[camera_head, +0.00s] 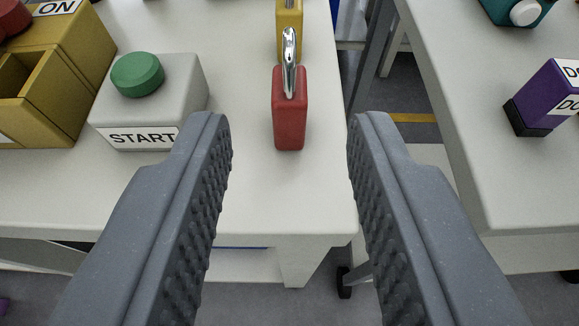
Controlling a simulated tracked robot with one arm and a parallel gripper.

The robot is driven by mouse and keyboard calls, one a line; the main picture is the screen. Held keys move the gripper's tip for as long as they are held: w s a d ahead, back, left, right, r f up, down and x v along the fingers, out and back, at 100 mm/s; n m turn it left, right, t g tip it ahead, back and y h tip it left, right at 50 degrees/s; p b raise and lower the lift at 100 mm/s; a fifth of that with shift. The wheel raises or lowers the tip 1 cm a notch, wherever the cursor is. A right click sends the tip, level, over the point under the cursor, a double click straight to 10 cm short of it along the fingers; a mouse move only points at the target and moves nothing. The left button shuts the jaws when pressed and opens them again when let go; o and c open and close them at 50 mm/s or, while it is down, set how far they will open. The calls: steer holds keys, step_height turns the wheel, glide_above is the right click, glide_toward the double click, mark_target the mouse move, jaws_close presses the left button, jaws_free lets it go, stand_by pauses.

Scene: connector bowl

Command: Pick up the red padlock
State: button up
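The red padlock (290,112) stands upright on the white table, close to its right edge, with its shiny metal shackle at the top toward the back. My gripper (290,125) is open, one finger at the left and one at the right of the picture. In the picture the padlock shows between the two fingertips, with clear room on both sides. Neither finger appears to touch it. How far the fingertips are from it in depth is hard to tell.
A grey box with a green START button (137,75) stands left of the padlock, and a yellow box (60,75) is further left. A yellow padlock (289,22) stands behind the red one. Across a gap, another table (470,130) holds a purple object (541,97).

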mark_target(289, 66)
steer(key=x, duration=0.8)
steer(key=shift+w+f+b, duration=0.3)
steer(key=shift+f+b, duration=0.05)
steer(key=shift+f, duration=0.05)
steer(key=shift+b+x, duration=0.35)
steer(key=shift+x, duration=2.1)
steer(key=shift+r, duration=0.1)
jaws_close()
